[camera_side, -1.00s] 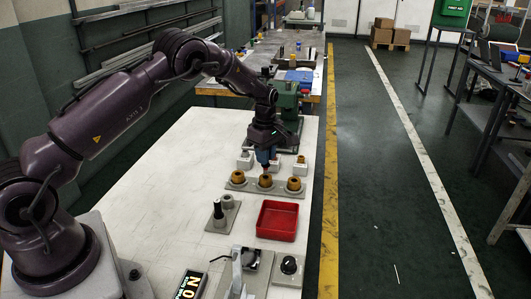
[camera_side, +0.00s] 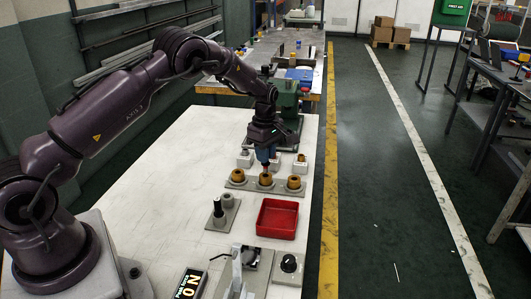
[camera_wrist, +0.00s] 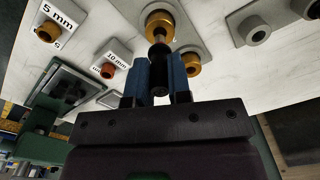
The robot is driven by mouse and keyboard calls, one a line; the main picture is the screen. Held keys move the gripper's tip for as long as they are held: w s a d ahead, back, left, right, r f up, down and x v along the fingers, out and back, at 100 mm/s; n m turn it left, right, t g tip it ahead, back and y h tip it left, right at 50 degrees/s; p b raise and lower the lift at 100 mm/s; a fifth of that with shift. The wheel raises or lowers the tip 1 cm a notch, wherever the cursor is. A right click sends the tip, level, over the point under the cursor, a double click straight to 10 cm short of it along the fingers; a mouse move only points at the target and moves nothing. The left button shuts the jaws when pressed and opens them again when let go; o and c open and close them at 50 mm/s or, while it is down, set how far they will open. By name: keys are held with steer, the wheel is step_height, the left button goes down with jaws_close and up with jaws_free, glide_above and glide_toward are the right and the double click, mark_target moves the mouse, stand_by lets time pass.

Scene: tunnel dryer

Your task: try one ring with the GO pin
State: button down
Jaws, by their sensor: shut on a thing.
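Three brass-coloured rings stand in a row on a grey plate (camera_side: 250,185): the left ring (camera_side: 237,176), the middle ring (camera_side: 265,180) and the right ring (camera_side: 294,183). My gripper (camera_side: 267,164) is over the middle ring, its blue fingers shut on a black-handled pin (camera_wrist: 158,74). In the wrist view the pin's bare metal end points at a ring (camera_wrist: 160,24) and overlaps its bore; I cannot tell how far in it is. Another ring (camera_wrist: 191,62) shows beside it. A grey pin stand (camera_side: 226,221) holds a second black-handled pin (camera_side: 218,209) beside an empty socket (camera_side: 228,199).
A red tray (camera_side: 277,218) lies in front of the rings. Small labelled blocks (camera_side: 245,160) with rings stand just behind them; labels read 5 mm (camera_wrist: 60,17) and 10 mm (camera_wrist: 118,55). A green machine (camera_side: 287,100) is farther back. The table's left part is clear.

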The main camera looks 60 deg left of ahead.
steer(key=shift+f, duration=2)
stand_by(1.8)
steer(key=shift+r, duration=2.75)
